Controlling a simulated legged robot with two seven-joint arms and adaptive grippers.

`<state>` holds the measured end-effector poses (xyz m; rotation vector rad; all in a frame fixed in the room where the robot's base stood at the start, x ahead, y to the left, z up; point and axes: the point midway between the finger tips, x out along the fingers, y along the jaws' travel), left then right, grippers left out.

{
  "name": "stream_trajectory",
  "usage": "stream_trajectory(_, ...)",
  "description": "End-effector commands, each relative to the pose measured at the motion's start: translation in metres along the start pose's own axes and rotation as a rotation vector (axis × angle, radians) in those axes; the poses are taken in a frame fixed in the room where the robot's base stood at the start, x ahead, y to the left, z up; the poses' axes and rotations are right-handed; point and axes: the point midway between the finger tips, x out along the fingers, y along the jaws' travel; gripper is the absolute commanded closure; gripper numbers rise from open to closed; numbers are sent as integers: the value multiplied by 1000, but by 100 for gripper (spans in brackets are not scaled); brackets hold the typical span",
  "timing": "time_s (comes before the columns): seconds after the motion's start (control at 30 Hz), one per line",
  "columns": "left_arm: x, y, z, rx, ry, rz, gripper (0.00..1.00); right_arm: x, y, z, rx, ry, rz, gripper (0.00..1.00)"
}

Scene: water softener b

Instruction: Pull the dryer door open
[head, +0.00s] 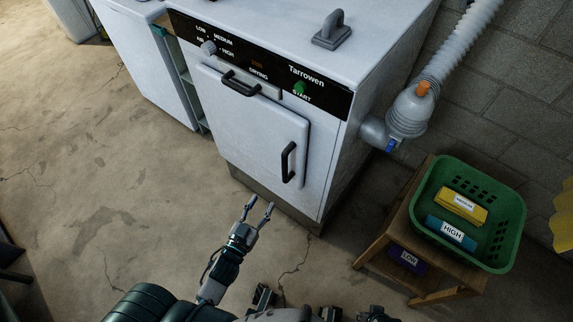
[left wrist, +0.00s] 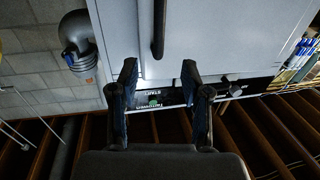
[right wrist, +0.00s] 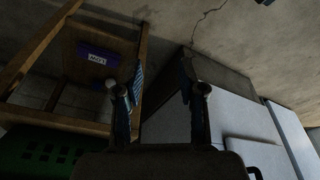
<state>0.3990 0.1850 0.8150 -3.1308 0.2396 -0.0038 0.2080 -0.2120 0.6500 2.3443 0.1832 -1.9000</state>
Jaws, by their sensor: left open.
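The white dryer (head: 262,185) stands in the middle of the head view. Its front door (head: 250,130) looks closed, with a black vertical handle (head: 288,161) on its right side. My left gripper (head: 259,210) is open and empty, low in front of the dryer and apart from the handle. In the left wrist view the black handle (left wrist: 158,30) lies beyond the gap between the open fingers (left wrist: 160,75). My right gripper (right wrist: 160,82) shows in the right wrist view with its fingers apart and nothing between them; the dryer (right wrist: 165,125) is beyond.
A second black handle (head: 240,85) is on a panel above the door. A wooden stool (head: 375,248) with a green basket (head: 425,205) of boxes stands at the right. A ribbed hose (head: 455,55) joins the dryer's side.

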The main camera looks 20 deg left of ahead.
Motion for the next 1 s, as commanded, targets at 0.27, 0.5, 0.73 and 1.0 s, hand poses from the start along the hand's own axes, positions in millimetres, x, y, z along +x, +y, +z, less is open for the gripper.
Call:
stream_trajectory(0.27, 62, 4, 0, 6, -1, 0, 52, -6, 3, 0, 0, 9, -7, 60)
stream_trajectory(0.5, 120, 5, 2, 7, -5, 0, 52, 0, 2, -20, -2, 100, -11, 60)
stream_trajectory(0.73, 154, 5, 2, 6, -7, -1, 52, 2, -1, -37, -4, 179, -15, 60)
stream_trajectory(1.0, 165, 4, 2, 5, -7, -1, 52, 2, -2, -43, -5, 207, -17, 60)
